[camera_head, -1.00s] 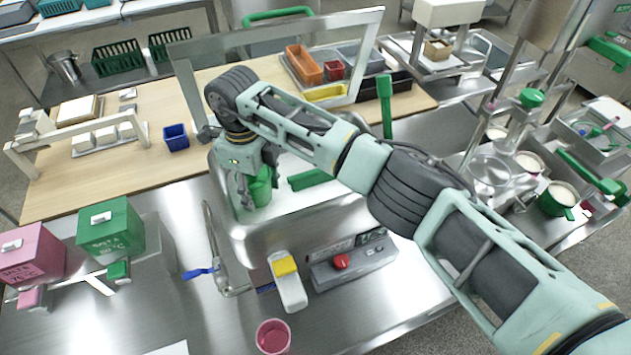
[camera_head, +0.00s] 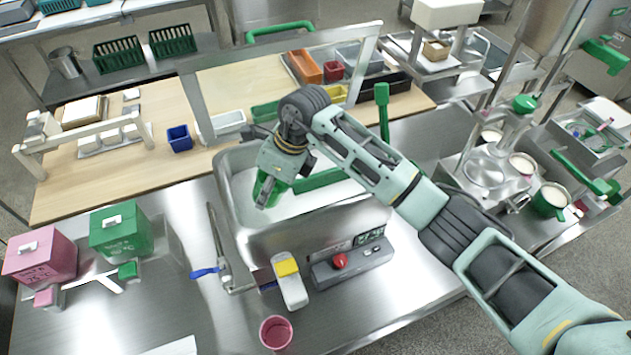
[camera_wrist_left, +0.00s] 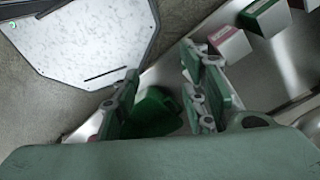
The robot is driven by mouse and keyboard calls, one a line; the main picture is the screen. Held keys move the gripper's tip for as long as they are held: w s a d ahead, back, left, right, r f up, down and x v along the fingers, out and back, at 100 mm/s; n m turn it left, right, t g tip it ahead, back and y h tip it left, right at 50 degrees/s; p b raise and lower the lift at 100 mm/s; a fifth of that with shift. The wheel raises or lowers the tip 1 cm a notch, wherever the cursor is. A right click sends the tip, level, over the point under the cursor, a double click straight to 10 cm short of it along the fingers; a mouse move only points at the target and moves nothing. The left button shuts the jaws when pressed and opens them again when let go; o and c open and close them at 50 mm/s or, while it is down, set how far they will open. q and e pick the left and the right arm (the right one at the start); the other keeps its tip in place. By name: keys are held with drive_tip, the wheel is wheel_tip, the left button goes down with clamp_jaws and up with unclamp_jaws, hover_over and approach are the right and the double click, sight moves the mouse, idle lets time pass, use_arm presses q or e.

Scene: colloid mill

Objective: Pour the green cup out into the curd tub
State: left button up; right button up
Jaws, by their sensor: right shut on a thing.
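My right gripper (camera_head: 272,184) is shut on the green cup (camera_head: 267,190) and holds it over the curd tub (camera_head: 300,228), at the tub's left part. The cup is tilted, its lower end toward the lower left. The gripper hides part of it, and I cannot see what is inside it or any stream. The tub is a steel basin with white contents. My left gripper (camera_wrist_left: 160,65) shows only in the left wrist view, with its fingers apart. A dark green thing (camera_wrist_left: 152,112) shows between and beyond them; I cannot tell what it is.
A control box with a red button (camera_head: 340,261) and a white-and-yellow device (camera_head: 289,285) stand before the tub. A pink cup (camera_head: 276,333) is nearer. Pink (camera_head: 40,255) and green (camera_head: 120,230) boxes stand left. A metal frame (camera_head: 195,105) rises behind the tub.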

sight(279, 182)
drive_tip(key=shift+d+r+y, duration=0.25)
drive_tip(key=shift+d+y, duration=0.05)
drive_tip(key=shift+y, duration=0.1)
drive_tip(key=shift+s+d+r+y+p, duration=0.15)
drive_tip(key=shift+d+r+y+p, duration=0.25)
drive_tip(key=shift+d+y, duration=0.6)
drive_tip(key=r+y, duration=0.1)
drive_tip(key=y, duration=0.1)
drive_tip(key=shift+r+y, duration=0.2)
drive_tip(key=shift+y, duration=0.2)
drive_tip(key=shift+r+y+b, duration=0.25)
drive_tip(key=shift+y+b, duration=0.05)
drive_tip(key=shift+y, duration=0.4)
drive_tip(key=shift+r+y, duration=0.2)
drive_tip(key=shift+y, duration=0.1)
drive_tip(key=shift+d+r+y+b, duration=0.1)
drive_tip(key=shift+r+y+b, duration=0.05)
drive_tip(key=shift+y+b, duration=0.3)
